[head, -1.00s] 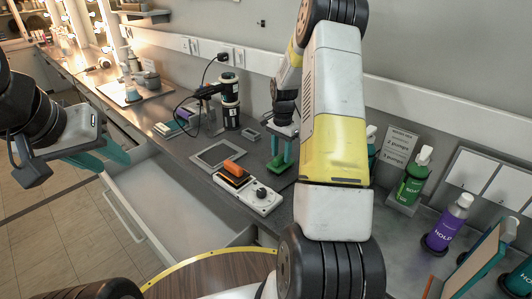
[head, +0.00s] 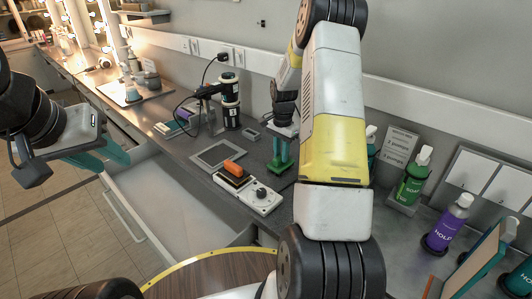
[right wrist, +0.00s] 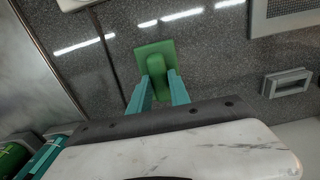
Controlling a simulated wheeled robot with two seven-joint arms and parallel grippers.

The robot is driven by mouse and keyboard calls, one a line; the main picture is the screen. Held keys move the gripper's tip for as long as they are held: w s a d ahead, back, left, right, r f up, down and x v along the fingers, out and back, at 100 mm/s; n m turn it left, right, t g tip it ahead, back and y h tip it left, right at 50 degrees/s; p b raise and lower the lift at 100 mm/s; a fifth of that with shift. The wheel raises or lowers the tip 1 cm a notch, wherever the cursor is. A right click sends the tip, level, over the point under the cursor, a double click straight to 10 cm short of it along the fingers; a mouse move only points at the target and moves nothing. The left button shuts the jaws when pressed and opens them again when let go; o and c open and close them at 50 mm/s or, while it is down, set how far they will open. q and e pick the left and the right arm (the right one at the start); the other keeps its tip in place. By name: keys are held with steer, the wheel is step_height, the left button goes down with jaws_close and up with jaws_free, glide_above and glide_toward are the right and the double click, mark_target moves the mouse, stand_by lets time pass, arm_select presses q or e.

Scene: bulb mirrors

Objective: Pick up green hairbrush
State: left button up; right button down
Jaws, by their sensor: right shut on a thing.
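The green hairbrush (right wrist: 155,62) lies on the dark speckled counter in the right wrist view, its green handle reaching back between the teal fingers. My right gripper (right wrist: 160,88) is shut on it, with one finger on each side. In the head view my right gripper (head: 282,152) reaches down to the counter, and the green hairbrush (head: 278,168) shows at its fingertips, partly hidden by them. My left gripper (head: 108,158) is open and empty, in the air over the drawer side at the left.
A white device (head: 262,198) with a black knob and an orange-topped brush (head: 234,171) lie left of the right gripper. A grey framed plate (head: 214,155) is behind them. A green bottle (head: 411,185) and a purple bottle (head: 445,228) stand right. An open drawer (head: 165,200) juts out in front.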

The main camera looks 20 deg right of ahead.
steer(key=shift+r, duration=0.2)
steer(key=shift+r, duration=3.3)
